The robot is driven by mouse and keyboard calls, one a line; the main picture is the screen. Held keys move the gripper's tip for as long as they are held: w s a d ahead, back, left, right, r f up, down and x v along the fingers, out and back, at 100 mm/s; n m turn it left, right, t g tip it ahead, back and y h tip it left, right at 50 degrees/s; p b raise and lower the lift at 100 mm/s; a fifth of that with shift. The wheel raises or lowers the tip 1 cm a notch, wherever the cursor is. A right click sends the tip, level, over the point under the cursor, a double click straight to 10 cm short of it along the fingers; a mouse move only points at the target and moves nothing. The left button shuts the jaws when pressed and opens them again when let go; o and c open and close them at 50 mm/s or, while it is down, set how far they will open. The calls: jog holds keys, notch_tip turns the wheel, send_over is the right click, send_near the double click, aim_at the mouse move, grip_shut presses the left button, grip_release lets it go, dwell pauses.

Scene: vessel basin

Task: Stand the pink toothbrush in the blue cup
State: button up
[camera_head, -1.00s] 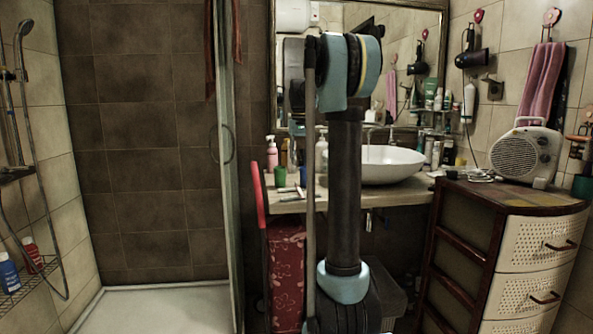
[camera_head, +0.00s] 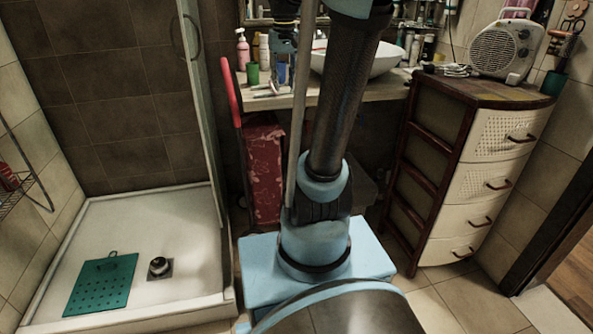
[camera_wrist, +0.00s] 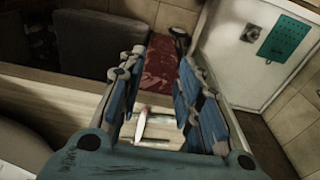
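My gripper (camera_head: 284,48) points down above the counter in the head view. In the wrist view its two blue fingers (camera_wrist: 160,100) are spread apart with nothing clasped. A pale, pinkish toothbrush-like item (camera_wrist: 141,123) shows lying on the counter between and beyond the fingers; its exact colour is hard to tell. Slim items lie on the counter near its front edge in the head view (camera_head: 270,93), too small to tell apart. The blue cup (camera_head: 281,73) stands just below the gripper, partly hidden by my arm, to the right of a green cup (camera_head: 253,74).
A wooden counter (camera_head: 390,91) carries a white basin (camera_head: 365,60) and several bottles (camera_head: 243,50). A drawer cabinet (camera_head: 490,150) with a fan heater (camera_head: 506,48) stands right. A shower tray (camera_head: 190,225) and glass panel are left. A red-patterned box (camera_head: 262,170) stands under the counter.

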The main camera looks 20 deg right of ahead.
jog(key=s+a+f+t, duration=0.1)
jog(key=s+f, duration=2)
jog(key=s, duration=0.1)
jog(key=shift+o, duration=0.5)
jog(key=shift+w, duration=0.1)
